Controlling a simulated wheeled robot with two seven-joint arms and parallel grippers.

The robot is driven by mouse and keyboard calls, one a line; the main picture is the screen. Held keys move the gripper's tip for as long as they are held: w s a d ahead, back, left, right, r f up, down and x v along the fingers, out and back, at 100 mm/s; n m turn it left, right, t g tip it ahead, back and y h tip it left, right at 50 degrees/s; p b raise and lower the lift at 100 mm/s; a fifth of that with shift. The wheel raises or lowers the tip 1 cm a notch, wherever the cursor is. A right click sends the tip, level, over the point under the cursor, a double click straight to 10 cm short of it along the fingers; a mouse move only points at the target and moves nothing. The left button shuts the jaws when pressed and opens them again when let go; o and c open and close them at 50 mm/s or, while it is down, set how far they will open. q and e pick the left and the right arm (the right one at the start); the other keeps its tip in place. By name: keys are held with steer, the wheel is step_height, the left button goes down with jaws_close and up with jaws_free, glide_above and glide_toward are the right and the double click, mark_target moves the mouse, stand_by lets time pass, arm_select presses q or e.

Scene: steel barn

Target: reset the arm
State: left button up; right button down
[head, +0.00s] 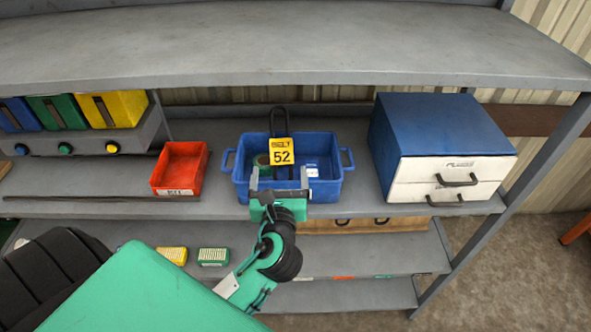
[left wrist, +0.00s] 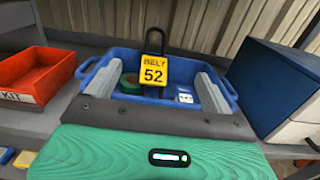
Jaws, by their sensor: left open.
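My left gripper (head: 279,186) is in front of the blue tote (head: 327,187) on the middle shelf, with its fingertips over the tote's near side. In the left wrist view its two grey fingers (left wrist: 155,88) stand wide apart, with no object clamped between them. A yellow tag marked "BELT 52" (head: 281,152) with a black loop (head: 279,120) stands in the tote, beyond the fingers. The tote also holds a green roll (left wrist: 130,84) and a small blue and white item (left wrist: 183,95). My right gripper is in neither view.
A red KIT bin (head: 180,166) is left of the tote, and a blue cabinet with white drawers (head: 440,140) is right of it. The upper shelf (head: 290,45) overhangs them. A thin dark rod (head: 100,198) lies along the shelf's front left. Yellow and green boxes (head: 213,256) sit lower.

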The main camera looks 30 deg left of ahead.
arm_select(q)
steer(key=s+f+n+g+h, duration=0.4)
steer(key=s+f+n+g, duration=0.25)
steer(key=f+n, duration=0.65)
steer(key=s+d+f+n+g+h, duration=0.3)
steer(key=s+n, duration=0.3)
steer(key=n, duration=0.1)
steer(key=s+d+f+n+g+h, duration=0.2)
steer(key=s+d+f+n+h, duration=0.1)
steer(key=s+n, duration=0.4)
step_height(320, 180, down, 30)
steer(key=g, duration=0.1)
steer(key=s+a+f+g+b, duration=0.1)
steer(key=s+a+f, duration=0.2)
steer(key=s+f, duration=1.6)
step_height(320, 180, down, 3)
steer(key=shift+s+a+r+g, duration=0.1)
steer(key=shift+s+a+g, duration=0.05)
steer(key=shift+s+g, duration=0.2)
